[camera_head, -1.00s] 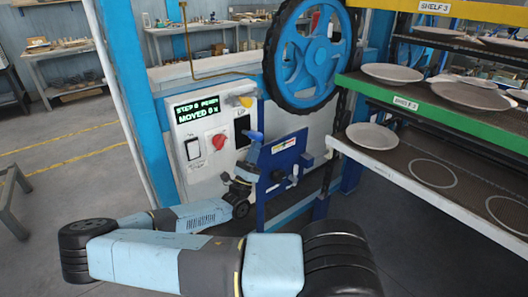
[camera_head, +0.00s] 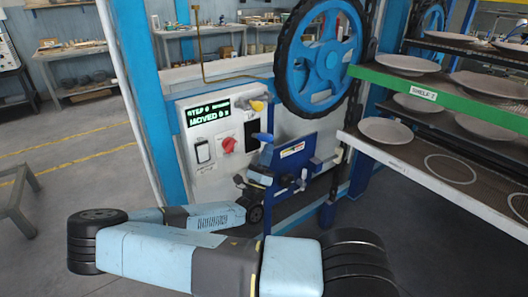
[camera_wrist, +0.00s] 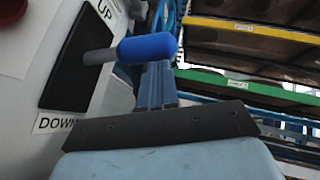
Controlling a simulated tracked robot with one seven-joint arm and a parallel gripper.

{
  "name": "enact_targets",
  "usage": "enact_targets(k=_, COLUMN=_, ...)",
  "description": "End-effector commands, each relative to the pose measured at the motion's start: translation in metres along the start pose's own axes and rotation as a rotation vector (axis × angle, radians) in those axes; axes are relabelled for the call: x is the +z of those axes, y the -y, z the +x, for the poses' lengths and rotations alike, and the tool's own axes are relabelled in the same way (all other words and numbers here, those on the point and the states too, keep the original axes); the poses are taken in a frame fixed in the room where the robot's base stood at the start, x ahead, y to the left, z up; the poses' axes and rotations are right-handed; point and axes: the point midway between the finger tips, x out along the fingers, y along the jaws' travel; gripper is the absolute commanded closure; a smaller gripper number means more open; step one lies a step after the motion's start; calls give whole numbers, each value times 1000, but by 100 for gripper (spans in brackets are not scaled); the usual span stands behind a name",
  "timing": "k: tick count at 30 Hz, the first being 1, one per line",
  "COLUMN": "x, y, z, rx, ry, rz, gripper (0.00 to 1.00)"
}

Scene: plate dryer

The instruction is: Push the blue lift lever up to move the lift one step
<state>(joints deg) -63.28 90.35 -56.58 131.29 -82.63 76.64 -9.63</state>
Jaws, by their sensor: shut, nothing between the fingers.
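The blue lift lever (camera_head: 262,137) sticks out from the black slot on the white control panel. In the wrist view its rounded blue handle (camera_wrist: 148,48) lies roughly level on a grey shaft, between the UP and DOWN labels. My gripper (camera_head: 266,156) is just below the lever in the head view. In the wrist view the shut fingers of my gripper (camera_wrist: 158,78) point up under the handle, with nothing between them. The handle hides the fingertips, so I cannot tell whether they touch it.
The panel's display (camera_head: 208,115) shows green text with MOVED 0. A red knob (camera_head: 228,145) and a yellow knob (camera_head: 258,105) sit nearby. A blue handwheel (camera_head: 320,58) is above right. Shelves with plates (camera_head: 386,131) stand at the right, and a blue bracket (camera_head: 292,157) is beside my gripper.

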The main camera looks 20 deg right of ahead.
Motion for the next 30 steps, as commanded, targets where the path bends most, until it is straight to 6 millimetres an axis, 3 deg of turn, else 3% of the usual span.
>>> enact_targets(k=5, x=-23, y=0, z=-21, rx=3, ry=0, rz=-5, gripper=100)
enact_targets(k=18, x=-20, y=4, z=-102, rx=5, ry=1, rz=0, gripper=100)
enact_targets(k=24, x=-21, y=5, z=-118, rx=3, ry=1, rz=0, gripper=100)
enact_targets(k=30, x=-21, y=5, z=-121, rx=3, ry=0, rz=-2, gripper=100)
